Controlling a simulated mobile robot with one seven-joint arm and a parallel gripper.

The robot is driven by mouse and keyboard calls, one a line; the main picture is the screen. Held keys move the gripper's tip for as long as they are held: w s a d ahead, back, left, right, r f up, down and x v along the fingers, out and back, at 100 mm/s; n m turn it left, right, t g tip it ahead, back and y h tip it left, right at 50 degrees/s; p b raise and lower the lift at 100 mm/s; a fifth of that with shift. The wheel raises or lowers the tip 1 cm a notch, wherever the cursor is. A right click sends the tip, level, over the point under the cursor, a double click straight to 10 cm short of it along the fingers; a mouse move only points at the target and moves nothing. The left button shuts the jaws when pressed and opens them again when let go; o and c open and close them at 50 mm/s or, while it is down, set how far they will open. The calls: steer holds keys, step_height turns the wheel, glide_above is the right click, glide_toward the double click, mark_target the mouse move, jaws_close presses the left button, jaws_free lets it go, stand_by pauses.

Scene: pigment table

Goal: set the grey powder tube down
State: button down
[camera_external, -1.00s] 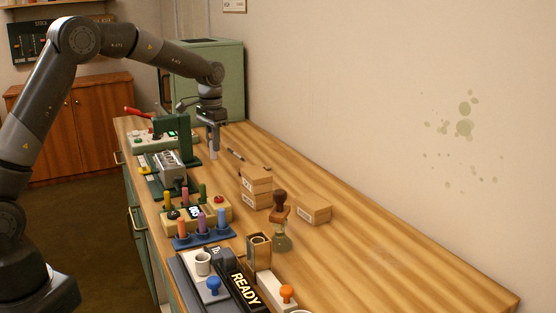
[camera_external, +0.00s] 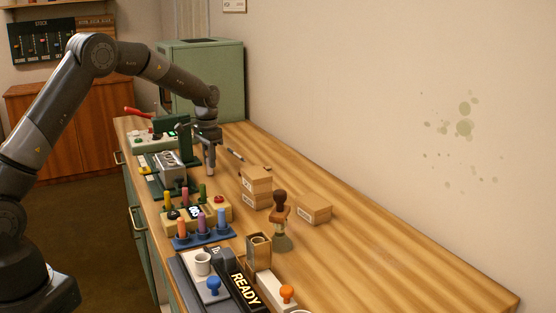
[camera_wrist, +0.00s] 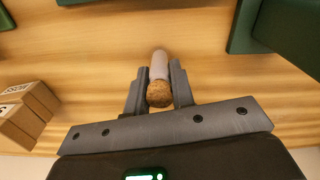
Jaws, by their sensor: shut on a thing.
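My gripper (camera_wrist: 159,93) is shut on the grey powder tube (camera_wrist: 160,64), which has a cork-like brown top. In the external view my gripper (camera_external: 209,155) points down over the bench, beside the green press. The tube (camera_external: 210,168) hangs upright below the fingers, close to the bench top. I cannot tell whether its bottom touches the wood.
The green press (camera_external: 186,152) stands just left of the tube. Cardboard boxes (camera_external: 256,180) are stacked to the right and nearer the camera. A blue rack (camera_external: 205,238) holds several coloured tubes. The bench along the wall (camera_external: 400,265) is clear.

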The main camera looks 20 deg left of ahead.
steer(key=shift+f, duration=0.1)
steer(key=c, duration=1.2)
jaws_free()
steer(key=shift+c, duration=0.2)
step_height(320, 180, up, 12)
steer(key=shift+f, duration=0.1)
steer(key=s+a+r+n+t, duration=0.3)
steer(key=s+a+r, duration=1)
steer(key=s, duration=0.3)
steer(key=s+a+f+n+t, duration=0.1)
steer(key=s+a, duration=0.3)
steer(key=s, duration=0.7)
steer(key=s+a+f+n+t, duration=0.1)
steer(key=s+a+f, duration=0.3)
steer(key=s, duration=0.7)
steer(key=shift+s+n+t, duration=0.3)
steer(key=shift+n, duration=0.6)
